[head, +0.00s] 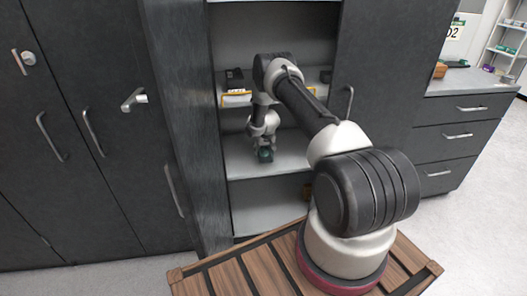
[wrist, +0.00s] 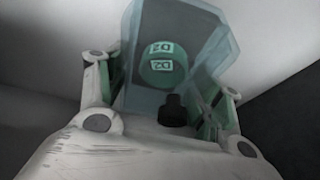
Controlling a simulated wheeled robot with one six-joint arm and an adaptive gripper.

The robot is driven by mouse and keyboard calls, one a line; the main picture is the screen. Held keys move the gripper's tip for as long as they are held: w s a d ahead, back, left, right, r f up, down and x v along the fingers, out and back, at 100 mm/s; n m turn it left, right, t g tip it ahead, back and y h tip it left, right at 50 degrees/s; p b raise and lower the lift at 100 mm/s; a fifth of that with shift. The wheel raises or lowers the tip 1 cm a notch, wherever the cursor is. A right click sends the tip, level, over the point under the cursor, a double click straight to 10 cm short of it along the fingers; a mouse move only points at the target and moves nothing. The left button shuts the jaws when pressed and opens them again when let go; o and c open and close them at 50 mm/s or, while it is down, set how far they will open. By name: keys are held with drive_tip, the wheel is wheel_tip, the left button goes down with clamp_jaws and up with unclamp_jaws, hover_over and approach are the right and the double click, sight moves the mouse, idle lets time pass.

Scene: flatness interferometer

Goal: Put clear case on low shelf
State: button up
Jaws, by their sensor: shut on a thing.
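The clear case (wrist: 200,28) is a see-through, bluish, angular box with green round pieces inside, marked with labels such as "D2". My gripper (wrist: 160,95) is shut on it in the wrist view, with a finger on each side. In the head view, the case (head: 265,155) is a small dark green shape below my gripper (head: 264,146), inside the open cabinet, just over or on a light lower shelf (head: 242,163). I cannot tell whether it touches the shelf.
A shelf above holds a dark item (head: 235,78) and a yellow-edged tray (head: 236,100). A further shelf board (head: 262,218) lies below. The open cabinet doors (head: 180,120) flank the opening on both sides. The lower shelf is mostly bare around my gripper.

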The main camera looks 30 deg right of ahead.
drive_tip(key=shift+f, duration=1.15)
drive_tip(key=shift+f, duration=0.2)
drive_tip(key=o, duration=1.2)
drive_tip(key=shift+c, duration=0.2)
drive_tip(key=shift+r, duration=0.1)
